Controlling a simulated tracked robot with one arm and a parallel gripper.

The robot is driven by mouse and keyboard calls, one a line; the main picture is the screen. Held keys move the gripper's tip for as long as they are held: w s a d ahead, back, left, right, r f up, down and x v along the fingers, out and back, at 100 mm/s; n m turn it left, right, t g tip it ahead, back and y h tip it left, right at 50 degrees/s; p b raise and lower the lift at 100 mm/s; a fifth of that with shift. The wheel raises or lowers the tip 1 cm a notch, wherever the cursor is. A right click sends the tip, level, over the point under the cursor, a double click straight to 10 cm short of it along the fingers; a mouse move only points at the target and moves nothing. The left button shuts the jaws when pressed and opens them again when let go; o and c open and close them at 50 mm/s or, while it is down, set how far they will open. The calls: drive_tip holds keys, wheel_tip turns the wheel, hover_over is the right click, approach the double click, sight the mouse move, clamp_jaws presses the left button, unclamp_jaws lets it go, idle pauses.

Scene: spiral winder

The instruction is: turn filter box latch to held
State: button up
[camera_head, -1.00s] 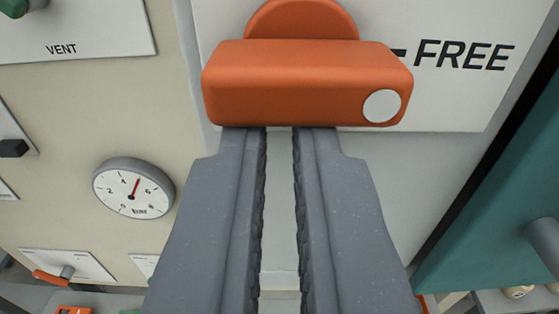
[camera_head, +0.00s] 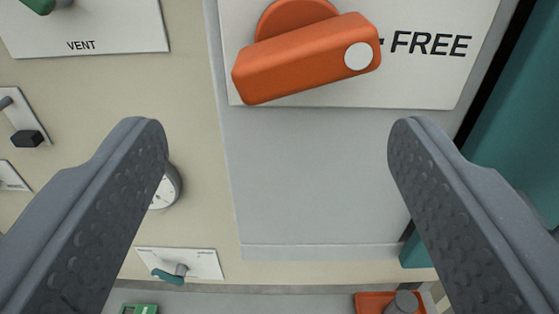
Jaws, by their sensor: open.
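The filter box latch (camera_head: 305,58) is an orange bar handle on a round orange hub, with a white dot near its right end. It sits on a white plate (camera_head: 300,97) at the top of the view. The bar is slightly tilted, its right end higher, with the dot end toward the word FREE (camera_head: 430,43). The plate is on a pale grey box front (camera_head: 320,180). My gripper (camera_head: 270,130) is wide open and empty. Its fingers are below the latch, one on each side, apart from it. Any HELD marking is out of view.
A VENT plate (camera_head: 110,25) with a green knob is at upper left. A gauge (camera_head: 165,188) is partly behind the left finger. A small teal-handled lever (camera_head: 172,272) is below. A teal panel (camera_head: 515,130) stands at right. An orange tray (camera_head: 375,302) is at the bottom.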

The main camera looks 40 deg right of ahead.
drive_tip(key=b+v, duration=0.6)
drive_tip(key=v, duration=0.5)
drive_tip(key=shift+s+a+f, duration=0.2)
drive_tip(key=shift+a+f, duration=0.1)
idle(0.7)
idle(0.6)
drive_tip(key=b+v, duration=0.3)
drive_tip(key=v, duration=1)
drive_tip(key=shift+s+a, duration=0.15)
drive_tip(key=shift+s, duration=0.15)
